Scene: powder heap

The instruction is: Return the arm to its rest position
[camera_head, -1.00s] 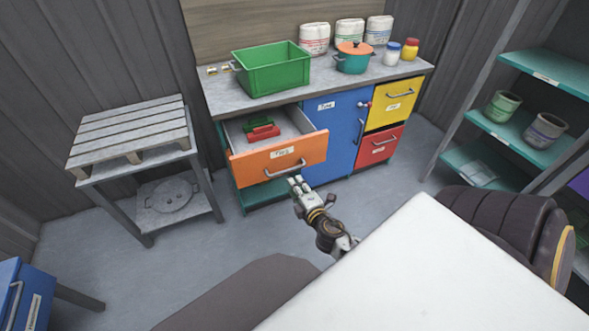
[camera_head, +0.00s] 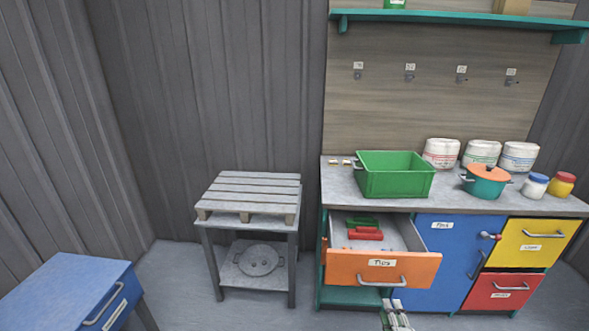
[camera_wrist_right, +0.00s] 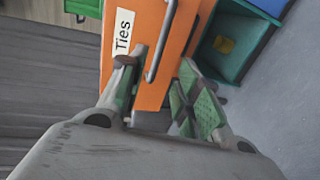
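My right gripper (camera_head: 397,316) shows at the bottom edge of the head view, just below the orange drawer's front. In the right wrist view (camera_wrist_right: 157,90) its two fingers are spread apart with nothing held between them. The orange drawer (camera_head: 352,265), labelled "Ties", stands pulled open; its front also shows in the wrist view (camera_wrist_right: 120,75). Its metal handle (camera_wrist_right: 160,42) appears between the fingertips in that picture, but the head view shows the gripper lower than the handle and apparently apart from it. Most of my right arm is out of view. My left gripper is not in view.
The open drawer juts out from the workbench (camera_head: 440,203) and holds a red item (camera_head: 366,234) and a green one. A green crate (camera_head: 397,183) and an orange-lidded pot (camera_head: 485,183) stand on top. A slatted pallet (camera_head: 250,190) is on a stand at left; a blue cabinet (camera_head: 60,290) is nearer.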

